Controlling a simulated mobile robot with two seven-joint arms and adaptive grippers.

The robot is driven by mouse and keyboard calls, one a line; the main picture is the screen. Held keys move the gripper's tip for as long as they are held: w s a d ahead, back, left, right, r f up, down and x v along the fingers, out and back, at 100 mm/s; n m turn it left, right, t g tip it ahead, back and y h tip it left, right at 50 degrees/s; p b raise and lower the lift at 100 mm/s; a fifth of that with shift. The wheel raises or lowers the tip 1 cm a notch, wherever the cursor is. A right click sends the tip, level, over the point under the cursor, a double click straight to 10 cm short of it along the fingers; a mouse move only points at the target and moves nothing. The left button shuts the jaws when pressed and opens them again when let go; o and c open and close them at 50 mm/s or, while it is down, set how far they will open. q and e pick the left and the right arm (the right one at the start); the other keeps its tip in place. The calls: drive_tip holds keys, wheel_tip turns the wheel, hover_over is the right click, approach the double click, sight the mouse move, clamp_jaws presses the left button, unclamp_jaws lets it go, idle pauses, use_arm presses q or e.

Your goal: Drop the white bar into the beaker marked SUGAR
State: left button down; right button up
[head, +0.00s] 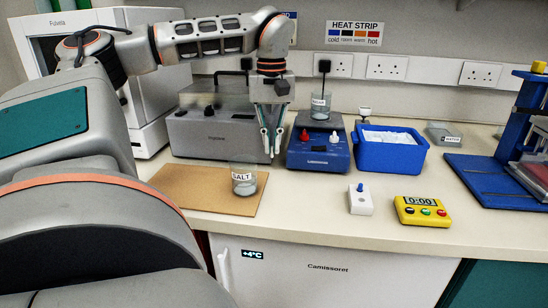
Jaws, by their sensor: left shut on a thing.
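My left gripper (270,152) points down above the bench, between the brown board and the blue stirrer. Its fingers are closed together at the tips on a small thing that I take to be the white bar; it is too small to make out clearly. One glass beaker (320,110) stands on the blue stirrer's plate, to the right of and behind the gripper; its small label looks like SUGAR. Another beaker (244,188), marked SALT, stands on the brown board, left of and nearer than the fingertips. My right gripper is out of view.
The blue stirrer (318,160) has a red and a white knob. A blue tub of white stuff (390,158) stands right of it. A grey device (212,135) stands behind the board (190,196). A white switch box (360,203) and yellow timer (422,219) lie in front.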

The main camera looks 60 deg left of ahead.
sight(272, 156)
use_arm(q)
drive_tip(key=shift+f, duration=1.95)
drive_tip(key=shift+r, duration=0.1)
drive_tip(key=c, duration=2.5)
unclamp_jaws()
